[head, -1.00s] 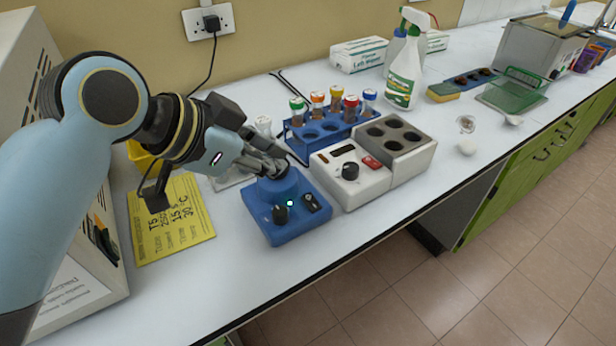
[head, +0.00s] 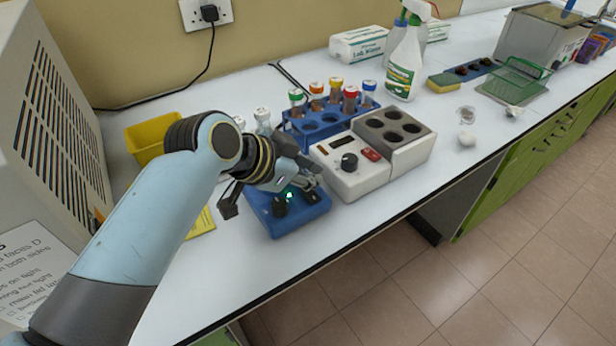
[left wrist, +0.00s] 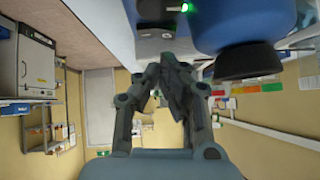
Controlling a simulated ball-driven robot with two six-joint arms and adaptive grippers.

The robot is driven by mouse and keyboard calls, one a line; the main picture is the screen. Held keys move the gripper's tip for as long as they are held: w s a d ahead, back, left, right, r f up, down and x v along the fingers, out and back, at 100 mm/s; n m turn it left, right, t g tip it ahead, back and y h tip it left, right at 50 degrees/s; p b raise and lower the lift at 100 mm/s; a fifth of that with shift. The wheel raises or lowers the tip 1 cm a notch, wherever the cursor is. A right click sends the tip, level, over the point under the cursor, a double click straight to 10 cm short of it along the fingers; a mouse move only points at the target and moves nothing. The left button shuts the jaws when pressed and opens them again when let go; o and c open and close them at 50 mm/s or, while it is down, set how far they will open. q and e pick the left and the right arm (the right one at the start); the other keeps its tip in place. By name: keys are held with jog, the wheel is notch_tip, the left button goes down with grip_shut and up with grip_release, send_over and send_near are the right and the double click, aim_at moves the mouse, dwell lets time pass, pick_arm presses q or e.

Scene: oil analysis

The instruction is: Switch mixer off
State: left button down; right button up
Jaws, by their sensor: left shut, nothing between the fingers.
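The mixer (head: 298,224) is a small blue box on the white bench, with a black knob (head: 280,207) and a lit green light (head: 289,195) on its top face. My left gripper (head: 312,187) is shut and empty, its fingertips low over the mixer's right side at the switch. The fingers mostly hide the switch and the mixer's cup in the head view; I cannot tell whether they touch. In the left wrist view the blue mixer (left wrist: 225,22), its black cup (left wrist: 248,62) and the green light show just beyond the shut fingers. My right gripper is not in view.
A white heating block (head: 348,182) with a knob and red switch stands close right of the mixer. A blue rack (head: 300,137) of capped tubes stands behind. A yellow bin (head: 148,138) and yellow note (head: 201,225) lie left. The bench's front edge is close.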

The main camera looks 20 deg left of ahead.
pick_arm(q)
jog(key=shift+a+f, duration=0.1)
jog(key=shift+f, duration=0.6)
jog(key=shift+w+a+f, duration=0.15)
jog(key=shift+f, duration=0.2)
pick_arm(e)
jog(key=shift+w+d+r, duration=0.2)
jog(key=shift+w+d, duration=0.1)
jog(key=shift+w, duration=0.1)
